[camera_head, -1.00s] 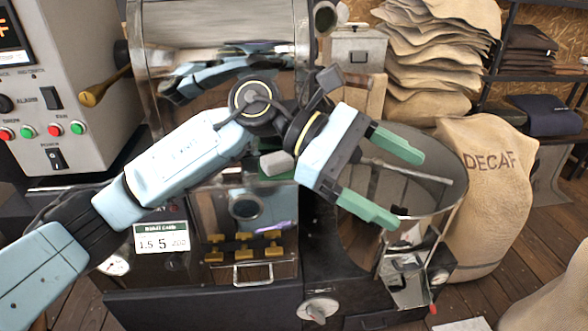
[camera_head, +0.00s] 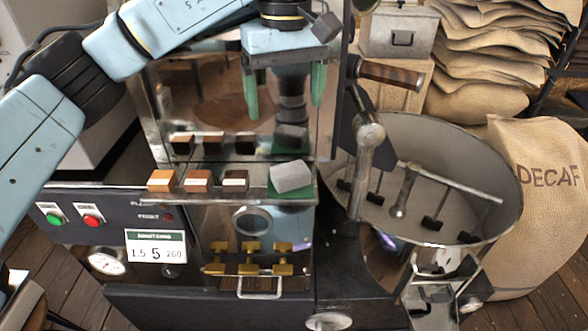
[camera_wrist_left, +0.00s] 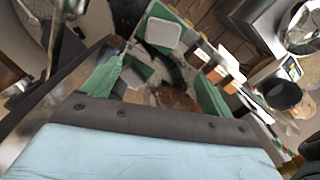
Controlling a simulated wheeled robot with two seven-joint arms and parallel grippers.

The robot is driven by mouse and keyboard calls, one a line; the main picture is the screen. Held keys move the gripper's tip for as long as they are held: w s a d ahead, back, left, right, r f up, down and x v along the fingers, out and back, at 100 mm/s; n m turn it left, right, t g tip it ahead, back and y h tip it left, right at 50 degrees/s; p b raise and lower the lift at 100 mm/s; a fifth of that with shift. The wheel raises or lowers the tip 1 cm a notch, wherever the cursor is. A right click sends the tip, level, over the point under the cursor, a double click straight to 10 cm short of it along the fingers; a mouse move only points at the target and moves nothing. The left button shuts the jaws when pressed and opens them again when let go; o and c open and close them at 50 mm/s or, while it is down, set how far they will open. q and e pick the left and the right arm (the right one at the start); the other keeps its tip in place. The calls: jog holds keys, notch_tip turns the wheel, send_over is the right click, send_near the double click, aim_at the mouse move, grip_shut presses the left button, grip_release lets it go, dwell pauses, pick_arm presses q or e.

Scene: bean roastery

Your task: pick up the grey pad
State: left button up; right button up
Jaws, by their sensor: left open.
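The grey pad (camera_head: 291,176) is a small light block lying slightly askew on a green patch (camera_head: 290,194) at the right end of a narrow metal ledge. In the left wrist view the pad (camera_wrist_left: 162,33) lies near the top, on its green patch, beyond the fingertips. My left gripper (camera_head: 284,112) points down with two green fingers. It is open and empty, above and apart from the pad. Its fingers also spread wide in the wrist view (camera_wrist_left: 158,85). My right gripper is not in view.
A brown block (camera_head: 163,181) and two darker ones stand left of the pad on the ledge. A shiny upright panel behind mirrors them. A DECAF sack (camera_head: 540,200) is far right.

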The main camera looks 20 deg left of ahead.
pick_arm(q)
jog(key=b, duration=0.2)
send_over(287, 163)
notch_tip(287, 163, down, 7)
jog(key=shift+r, duration=0.1)
notch_tip(287, 163, down, 6)
jog(key=shift+r+b, duration=0.15)
jog(key=shift+b, duration=0.35)
jog(key=shift+f, duration=0.45)
jog(key=c, duration=1)
jog(key=shift+c, duration=0.2)
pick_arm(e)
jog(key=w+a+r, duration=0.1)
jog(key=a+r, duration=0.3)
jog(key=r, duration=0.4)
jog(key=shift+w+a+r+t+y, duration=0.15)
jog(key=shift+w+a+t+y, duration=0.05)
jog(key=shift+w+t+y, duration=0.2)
pick_arm(q)
jog(key=shift+r, duration=0.15)
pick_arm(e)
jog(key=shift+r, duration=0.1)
